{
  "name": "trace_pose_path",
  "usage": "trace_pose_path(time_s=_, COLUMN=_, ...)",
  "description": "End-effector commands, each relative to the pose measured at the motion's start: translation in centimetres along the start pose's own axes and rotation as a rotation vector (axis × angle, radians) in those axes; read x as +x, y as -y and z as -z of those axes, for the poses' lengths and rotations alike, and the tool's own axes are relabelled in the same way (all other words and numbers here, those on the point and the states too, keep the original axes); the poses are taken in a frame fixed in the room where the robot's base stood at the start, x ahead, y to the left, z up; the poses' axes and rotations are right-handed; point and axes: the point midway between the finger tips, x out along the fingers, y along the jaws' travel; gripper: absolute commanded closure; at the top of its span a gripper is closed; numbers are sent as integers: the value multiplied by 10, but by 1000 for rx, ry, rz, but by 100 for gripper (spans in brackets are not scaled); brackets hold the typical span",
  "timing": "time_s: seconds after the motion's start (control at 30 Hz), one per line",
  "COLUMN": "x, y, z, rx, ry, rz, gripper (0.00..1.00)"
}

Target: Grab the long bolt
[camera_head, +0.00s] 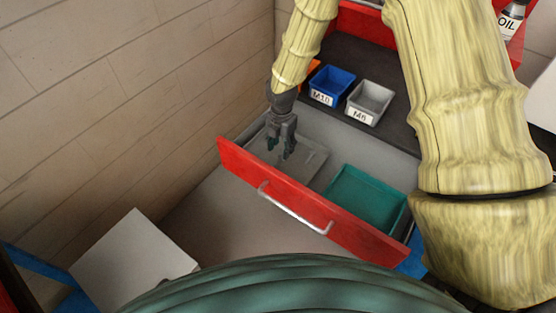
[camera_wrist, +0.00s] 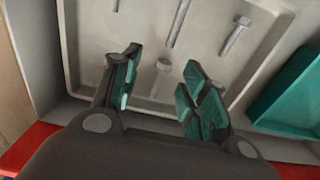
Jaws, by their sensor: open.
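My gripper (camera_head: 281,150) reaches down into the open red drawer (camera_head: 300,202). In the wrist view my gripper (camera_wrist: 162,64) is open, its teal-padded fingers apart and empty. Below it lies a light grey tray (camera_wrist: 85,40) with several metal bolts. One bolt (camera_wrist: 160,78) shows between the fingertips, its head toward the top. A slim bolt (camera_wrist: 179,24) lies just above and is cut by the picture's upper edge. Another bolt (camera_wrist: 234,36) lies slanted at upper right. A small piece shows at the top left edge. I cannot tell for certain which bolt is the long one.
A teal tray (camera_head: 366,200) sits right of the grey tray in the drawer. A blue M10 bin (camera_head: 332,84) and a grey M6 bin (camera_head: 370,101) stand on the dark surface behind. The wall (camera_head: 120,100) is close on the left.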

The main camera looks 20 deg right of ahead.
Motion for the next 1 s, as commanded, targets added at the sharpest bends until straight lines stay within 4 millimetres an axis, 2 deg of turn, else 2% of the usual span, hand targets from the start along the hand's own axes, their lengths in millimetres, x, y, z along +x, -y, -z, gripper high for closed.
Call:
trace_pose_path(time_s=0.5, x=42, y=1, z=-4, rx=0, ry=0, rz=1, gripper=56)
trace_pose_path(time_s=0.8, x=45, y=1, z=-4, rx=0, ry=0, rz=0, gripper=56)
trace_pose_path(time_s=0.87, x=45, y=1, z=-4, rx=0, ry=0, rz=0, gripper=63)
trace_pose_path(time_s=1.0, x=45, y=1, z=-4, rx=0, ry=0, rz=0, gripper=89)
